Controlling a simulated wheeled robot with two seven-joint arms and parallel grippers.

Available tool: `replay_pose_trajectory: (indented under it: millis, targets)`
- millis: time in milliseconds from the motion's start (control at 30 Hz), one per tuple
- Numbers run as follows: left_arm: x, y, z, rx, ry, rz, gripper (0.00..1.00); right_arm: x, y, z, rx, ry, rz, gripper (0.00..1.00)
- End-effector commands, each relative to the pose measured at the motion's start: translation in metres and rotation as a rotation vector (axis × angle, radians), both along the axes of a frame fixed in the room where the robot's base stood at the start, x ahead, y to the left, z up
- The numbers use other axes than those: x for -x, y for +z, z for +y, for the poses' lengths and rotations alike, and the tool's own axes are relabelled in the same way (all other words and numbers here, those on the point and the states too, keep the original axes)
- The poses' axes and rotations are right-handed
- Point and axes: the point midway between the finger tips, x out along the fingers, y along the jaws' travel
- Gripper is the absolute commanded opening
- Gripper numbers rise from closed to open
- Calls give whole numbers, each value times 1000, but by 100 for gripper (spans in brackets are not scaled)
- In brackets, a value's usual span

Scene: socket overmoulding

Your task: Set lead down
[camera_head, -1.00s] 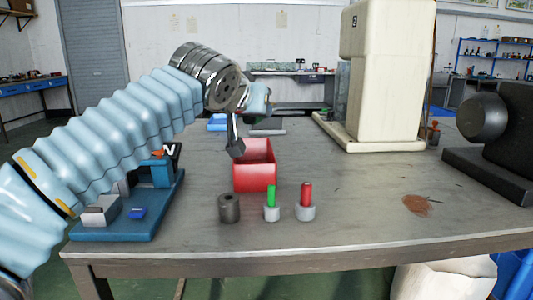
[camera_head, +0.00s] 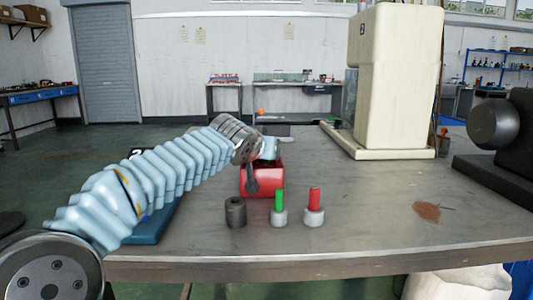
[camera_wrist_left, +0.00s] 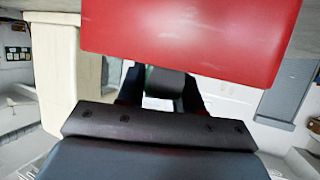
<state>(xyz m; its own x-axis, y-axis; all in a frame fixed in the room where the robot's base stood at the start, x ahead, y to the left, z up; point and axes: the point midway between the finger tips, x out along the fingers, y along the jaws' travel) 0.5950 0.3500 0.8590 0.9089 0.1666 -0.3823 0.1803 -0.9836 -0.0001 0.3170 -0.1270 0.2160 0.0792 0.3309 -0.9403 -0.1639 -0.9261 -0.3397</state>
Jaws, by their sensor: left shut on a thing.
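In the head view my left gripper (camera_head: 252,182) points down at the front of the red bin (camera_head: 272,178), and its dark fingers overlap the bin's front wall. In the left wrist view the bin's red wall (camera_wrist_left: 190,35) fills the top, close to the gripper (camera_wrist_left: 162,98). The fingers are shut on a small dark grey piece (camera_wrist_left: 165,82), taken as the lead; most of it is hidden. The inside of the bin is largely hidden by my wrist. My right gripper is not in view.
A dark hollow cylinder (camera_head: 235,212), a grey base with a green pin (camera_head: 279,214) and one with a red pin (camera_head: 314,214) stand before the bin. A cream machine (camera_head: 402,85) stands behind. A blue fixture (camera_head: 155,226) is mostly behind my arm.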

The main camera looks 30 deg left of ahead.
Motion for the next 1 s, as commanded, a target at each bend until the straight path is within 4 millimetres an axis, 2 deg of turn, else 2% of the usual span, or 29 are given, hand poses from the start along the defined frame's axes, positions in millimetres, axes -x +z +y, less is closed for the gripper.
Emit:
replay_pose_trajectory:
  millis: [500,533,567,600,867,1000]
  targets:
    - [0,-11,0,0,0,0,1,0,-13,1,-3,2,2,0]
    - [0,-10,0,1,1,0,38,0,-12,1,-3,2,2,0]
    - [0,-9,0,0,1,0,43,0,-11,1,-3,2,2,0]
    - [0,-9,0,0,1,0,46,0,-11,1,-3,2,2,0]
    - [0,-8,0,0,0,0,46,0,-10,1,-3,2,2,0]
    - [0,2,0,0,0,0,46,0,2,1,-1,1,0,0]
